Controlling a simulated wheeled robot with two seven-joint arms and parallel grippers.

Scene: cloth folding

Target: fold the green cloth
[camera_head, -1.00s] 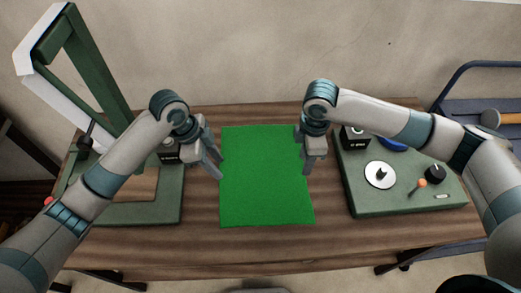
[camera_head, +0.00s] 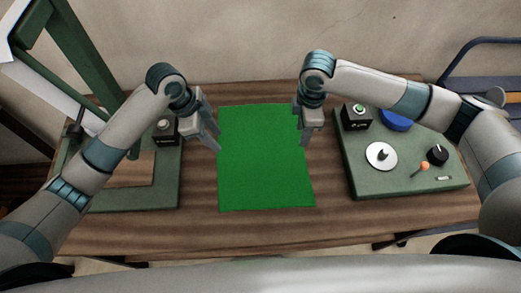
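The green cloth (camera_head: 265,160) lies flat and spread out on the wooden table, a rectangle longer from back to front. My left gripper (camera_head: 213,140) is at the cloth's left edge, pointing down. Its two fingers look apart and nothing shows between them. My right gripper (camera_head: 305,138) is at the cloth's right edge, also pointing down, and covers a small part of that edge. Its fingers are seen nearly edge-on, so the gap between them is unclear. No part of the cloth is visibly lifted.
A green panel (camera_head: 400,185) with a dial, knob and lever stands right of the cloth. A green frame device (camera_head: 165,190) stands at the left. The bare wooden table (camera_head: 265,225) is free in front of the cloth. A wall rises behind.

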